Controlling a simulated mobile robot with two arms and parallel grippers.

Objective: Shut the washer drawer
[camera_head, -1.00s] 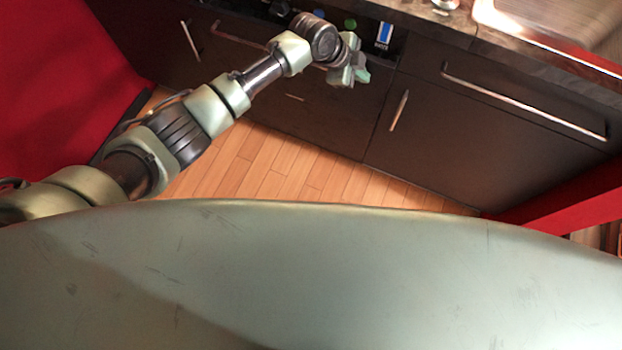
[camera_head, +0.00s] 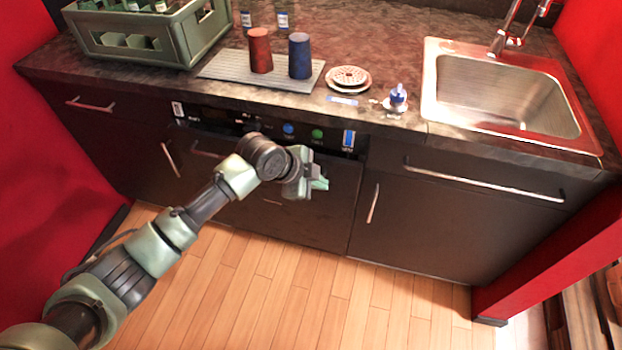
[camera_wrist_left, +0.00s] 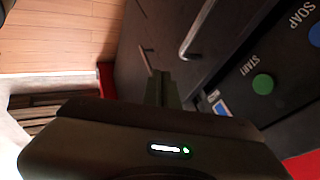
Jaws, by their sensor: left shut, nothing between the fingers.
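The washer is the dark unit under the counter, with a control panel (camera_head: 262,131) of coloured buttons along its top. Its dark front (camera_head: 285,215) looks about flush with the cabinets beside it; a small gap cannot be ruled out. A bar handle (camera_head: 207,151) shows partly behind my arm. My left gripper (camera_head: 318,184) is shut and empty, in front of the washer front near its right side. Contact cannot be told. In the left wrist view, the shut fingers (camera_wrist_left: 161,90) point towards the dark fronts, with the green START button (camera_wrist_left: 262,84) to the right. My right gripper is out of view.
The counter above holds a green crate (camera_head: 150,40), a red cup (camera_head: 260,50), a blue cup (camera_head: 299,55) and a sink (camera_head: 500,95). A cabinet door (camera_head: 410,225) with a handle is right of the washer. The wooden floor (camera_head: 270,290) is clear.

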